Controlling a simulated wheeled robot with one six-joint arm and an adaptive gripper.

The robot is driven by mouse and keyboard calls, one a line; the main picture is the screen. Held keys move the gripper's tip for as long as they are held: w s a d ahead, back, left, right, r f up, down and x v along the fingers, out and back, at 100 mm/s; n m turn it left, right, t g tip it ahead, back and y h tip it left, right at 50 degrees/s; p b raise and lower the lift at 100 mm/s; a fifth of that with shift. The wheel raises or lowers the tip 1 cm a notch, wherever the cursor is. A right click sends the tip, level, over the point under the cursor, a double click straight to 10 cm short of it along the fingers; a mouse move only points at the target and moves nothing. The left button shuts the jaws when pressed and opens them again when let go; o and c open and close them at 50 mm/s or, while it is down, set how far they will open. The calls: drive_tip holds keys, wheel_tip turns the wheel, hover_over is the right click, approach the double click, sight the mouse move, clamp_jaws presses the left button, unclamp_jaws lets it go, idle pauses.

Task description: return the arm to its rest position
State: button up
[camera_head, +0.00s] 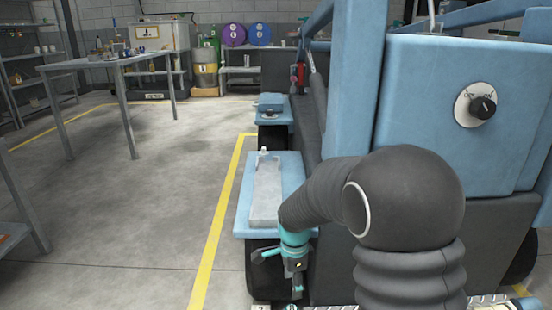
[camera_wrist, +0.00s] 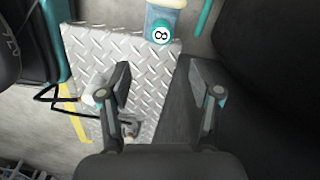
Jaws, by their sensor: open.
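My arm, in a dark ribbed sleeve, reaches from the lower right of the head view. My gripper (camera_head: 294,288) hangs at its end beside the blue machine, near the front of a blue step with a grey metal plate (camera_head: 266,195). In the wrist view my gripper (camera_wrist: 166,95) shows two dark fingers spread wide apart, with nothing between them. Below them is a diamond-tread plate (camera_wrist: 150,75). A small container with a cream top and a round label marked 8 (camera_wrist: 162,28) shows at the upper edge.
The blue machine (camera_head: 450,100) with a rotary switch (camera_head: 482,107) fills the right side. A grey workbench (camera_head: 100,62) stands at the left. A yellow floor line (camera_head: 217,230) runs beside the machine. The floor between is clear. Purple and blue reels (camera_head: 246,35) are at the back.

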drive_tip(key=s+d+r+n+t+p, duration=0.2)
drive_tip(key=s+d+r+n+p, duration=0.1)
drive_tip(key=s+r+n, duration=0.2)
drive_tip(key=s+d+r+n+t+p, duration=0.2)
drive_tip(key=s+d+r+n+p, duration=0.1)
drive_tip(key=s+r, duration=0.7)
drive_tip(key=s+d+r+n+t+p, duration=0.1)
drive_tip(key=s+d+r+n+p, duration=0.2)
drive_tip(key=s+r+n, duration=0.4)
wheel_tip(320, 180, up, 6)
drive_tip(key=shift+s+d+r+t, duration=0.1)
drive_tip(key=shift+s+d+t, duration=0.3)
drive_tip(key=shift+s+d, duration=0.4)
drive_tip(key=shift+w+d, duration=0.1)
drive_tip(key=shift+w, duration=0.05)
